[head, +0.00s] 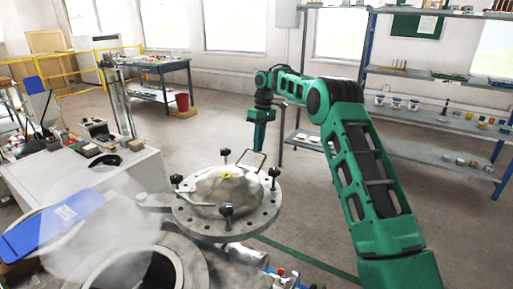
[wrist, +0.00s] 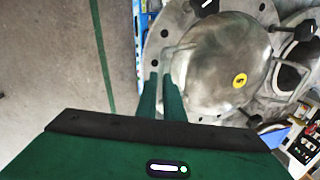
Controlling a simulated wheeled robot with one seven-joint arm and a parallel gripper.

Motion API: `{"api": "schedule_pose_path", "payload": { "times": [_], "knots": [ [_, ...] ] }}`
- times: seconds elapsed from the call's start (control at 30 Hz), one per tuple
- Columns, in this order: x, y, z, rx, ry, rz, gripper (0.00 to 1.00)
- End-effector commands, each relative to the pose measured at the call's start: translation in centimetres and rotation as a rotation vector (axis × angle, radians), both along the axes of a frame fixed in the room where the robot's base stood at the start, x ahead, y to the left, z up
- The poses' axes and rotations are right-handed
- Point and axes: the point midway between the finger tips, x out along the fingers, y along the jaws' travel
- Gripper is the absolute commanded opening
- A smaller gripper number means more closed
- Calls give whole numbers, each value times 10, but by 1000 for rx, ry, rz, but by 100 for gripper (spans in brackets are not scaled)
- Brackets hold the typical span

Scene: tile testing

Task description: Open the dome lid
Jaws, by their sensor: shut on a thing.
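The dome lid (head: 226,187) is a grey metal flange with a raised dome, a yellow mark and several black-knobbed clamps. It sits beside the open round vessel mouth (head: 140,268), apart from the opening, at its upper right. In the wrist view the dome (wrist: 225,55) fills the upper right, with a round opening beyond it. My gripper (head: 259,151) is above the lid's far right edge. In the wrist view its green fingers (wrist: 162,92) are shut on the lid's bent-rod handle (head: 262,160). The exact contact is small and partly hidden by the fingers.
Pale vapour hangs over the vessel mouth. A white bench (head: 105,168) with small items and a blue panel (head: 55,222) stand at left. A dark table (head: 150,66) and blue-posted shelves (head: 430,78) stand farther back.

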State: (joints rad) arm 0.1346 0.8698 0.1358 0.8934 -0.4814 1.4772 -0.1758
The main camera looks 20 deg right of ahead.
Motion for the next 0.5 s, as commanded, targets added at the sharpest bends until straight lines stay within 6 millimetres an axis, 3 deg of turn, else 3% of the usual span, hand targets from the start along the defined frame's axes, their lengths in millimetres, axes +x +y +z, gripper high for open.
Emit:
{"api": "schedule_pose_path", "payload": {
  "times": [0.13, 0.2, 0.23, 0.5],
  "knots": [
    [0, 4, -1, 9, -3, 8, 0],
    [0, 2, -1, 9, -2, 6, 24],
    [0, 1, -1, 8, -3, 5, 26],
    [0, -5, 0, 6, -3, -3, 26]
  ]
}}
